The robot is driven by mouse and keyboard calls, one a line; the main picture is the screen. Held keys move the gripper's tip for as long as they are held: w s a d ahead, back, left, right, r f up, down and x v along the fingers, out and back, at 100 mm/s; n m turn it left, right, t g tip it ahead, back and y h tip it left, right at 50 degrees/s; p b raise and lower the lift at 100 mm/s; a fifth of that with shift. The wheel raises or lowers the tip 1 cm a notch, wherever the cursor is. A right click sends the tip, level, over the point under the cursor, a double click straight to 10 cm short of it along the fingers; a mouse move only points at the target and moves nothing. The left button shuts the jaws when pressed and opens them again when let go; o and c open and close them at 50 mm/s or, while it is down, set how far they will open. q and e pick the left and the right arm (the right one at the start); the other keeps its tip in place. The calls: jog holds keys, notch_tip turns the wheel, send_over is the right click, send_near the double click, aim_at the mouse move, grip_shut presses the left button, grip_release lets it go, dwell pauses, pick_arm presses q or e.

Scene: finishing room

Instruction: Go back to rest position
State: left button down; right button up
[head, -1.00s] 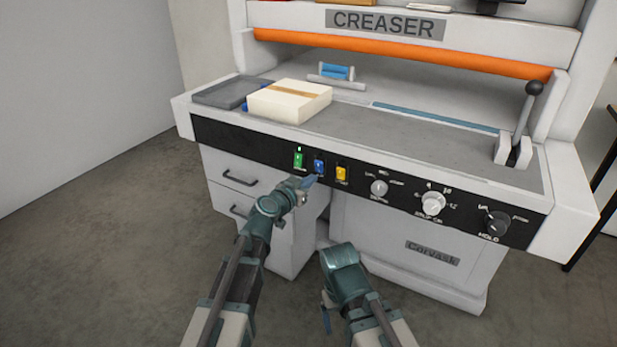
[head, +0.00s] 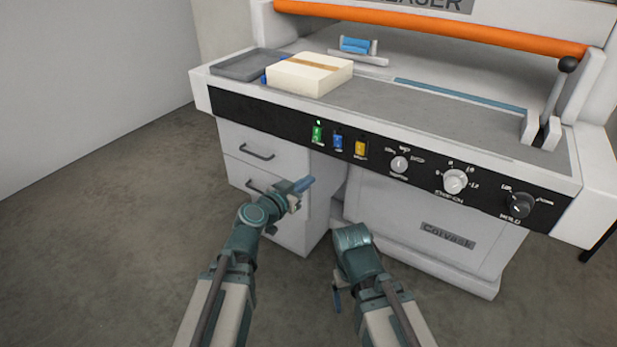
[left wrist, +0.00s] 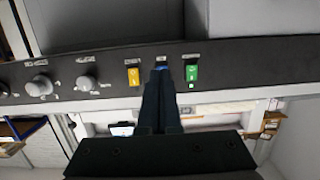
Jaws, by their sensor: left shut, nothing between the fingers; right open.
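My left gripper (head: 303,185) is shut and empty, in front of the creaser's drawers and below its control panel, apart from the panel. In the left wrist view its closed fingers (left wrist: 161,90) point toward the panel and partly cover the blue switch. The green switch (head: 317,134) has a small green light lit above it. The blue switch (head: 338,142) and yellow switch (head: 361,148) sit beside it. My right gripper (head: 337,300) hangs low in front of the machine, pointing down; its fingers show only in part.
The creaser (head: 440,245) fills the space ahead. On its bed are a grey tray (head: 240,66), a cream stack with a brown band (head: 308,76) and a lever (head: 556,95) at the right. Knobs (head: 455,181) line the panel. The floor (head: 100,230) at the left is clear.

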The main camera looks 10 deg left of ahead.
pick_arm(q)
jog(key=s+d+f+m+g+y, duration=0.1)
jog(key=s+d+f+g, duration=0.4)
jog(key=s+f, duration=0.15)
jog(key=s+d+f+m+g, duration=0.1)
jog(key=s+d+f+g, duration=0.35)
jog(key=s+f, duration=0.2)
jog(key=s+a+f+n+g+y, duration=0.3)
jog(key=s+a+f+g+y, duration=0.15)
jog(key=s+a+y, duration=0.45)
notch_tip(320, 180, up, 28)
jog(key=d+h+p, duration=0.1)
jog(key=p, duration=2.7)
jog(key=shift+s+d+r+h+p, duration=0.2)
jog(key=shift+s+h+p, duration=0.05)
jog(key=shift+h+p, duration=0.05)
